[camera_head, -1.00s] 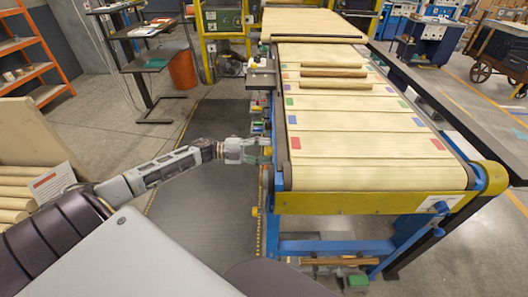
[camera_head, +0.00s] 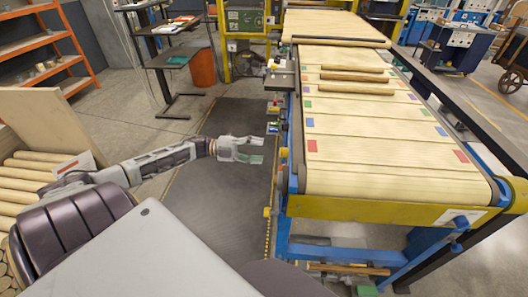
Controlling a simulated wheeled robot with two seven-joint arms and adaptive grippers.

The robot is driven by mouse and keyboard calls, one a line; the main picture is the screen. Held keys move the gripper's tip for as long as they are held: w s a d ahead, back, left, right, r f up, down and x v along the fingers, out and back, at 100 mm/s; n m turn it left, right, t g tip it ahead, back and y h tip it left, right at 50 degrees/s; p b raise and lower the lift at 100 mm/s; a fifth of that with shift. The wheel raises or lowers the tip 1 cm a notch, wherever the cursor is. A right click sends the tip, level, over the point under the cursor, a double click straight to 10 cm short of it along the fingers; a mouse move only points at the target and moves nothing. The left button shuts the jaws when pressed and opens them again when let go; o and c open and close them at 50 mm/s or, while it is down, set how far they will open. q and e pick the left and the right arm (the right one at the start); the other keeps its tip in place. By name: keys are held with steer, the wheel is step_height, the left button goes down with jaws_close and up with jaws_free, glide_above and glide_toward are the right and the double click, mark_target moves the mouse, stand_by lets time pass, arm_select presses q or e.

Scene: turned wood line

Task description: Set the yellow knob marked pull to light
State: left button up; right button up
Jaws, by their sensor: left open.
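A small yellow piece (camera_head: 283,152) shows on the left side of the conveyor, just right of my left gripper. It may be the yellow knob, but no marking or setting can be read at this size. A second small yellow piece (camera_head: 267,212) sits lower, near the conveyor's front left leg. My left gripper (camera_head: 261,149) is open and empty, with its fingers pointing right toward the conveyor side. A narrow gap shows between the fingertips and the upper yellow piece. My right gripper is out of view.
The conveyor (camera_head: 375,184) carries pale wooden boards with coloured marks and several rods. Small control boxes (camera_head: 273,108) line its left side. A dark floor mat (camera_head: 203,207) lies below my left arm. A stand with shelves (camera_head: 176,58) and an orange bin (camera_head: 202,68) are farther back.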

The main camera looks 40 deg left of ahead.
arm_select(q)
steer(key=shift+v, duration=1.75)
steer(key=shift+w, duration=0.1)
